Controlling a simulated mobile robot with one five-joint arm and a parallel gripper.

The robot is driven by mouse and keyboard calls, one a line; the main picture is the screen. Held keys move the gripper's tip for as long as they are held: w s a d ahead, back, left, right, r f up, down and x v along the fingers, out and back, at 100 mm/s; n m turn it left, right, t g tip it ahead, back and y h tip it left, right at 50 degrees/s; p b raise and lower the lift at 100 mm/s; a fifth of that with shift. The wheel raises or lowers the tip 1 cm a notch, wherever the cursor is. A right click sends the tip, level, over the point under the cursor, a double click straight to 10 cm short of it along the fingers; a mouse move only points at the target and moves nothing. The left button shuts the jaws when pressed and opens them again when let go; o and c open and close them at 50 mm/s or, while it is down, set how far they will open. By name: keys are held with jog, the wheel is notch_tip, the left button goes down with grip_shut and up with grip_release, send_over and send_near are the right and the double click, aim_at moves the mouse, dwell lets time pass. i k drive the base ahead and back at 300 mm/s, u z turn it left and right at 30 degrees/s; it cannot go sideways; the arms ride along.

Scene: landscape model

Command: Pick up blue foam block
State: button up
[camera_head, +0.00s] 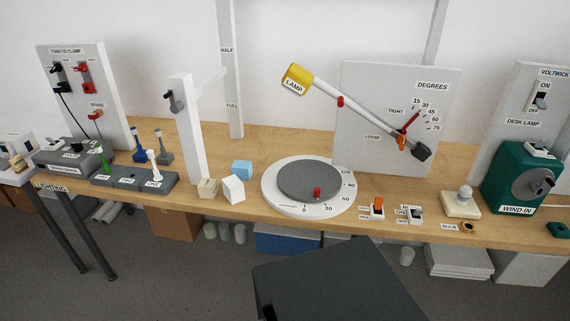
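The blue foam block (242,169) is a small light-blue box on the wooden bench top. It stands behind and a little right of a white block (233,189), and left of the round turntable (310,182). My gripper does not show in the head view.
A yellow lamp (296,79) on a slanted arm hangs above the turntable. Switches (377,209) line the front edge at right.

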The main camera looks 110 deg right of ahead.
aim_at(243, 169)
jog(key=k, duration=1.3)
jog(key=z, duration=1.05)
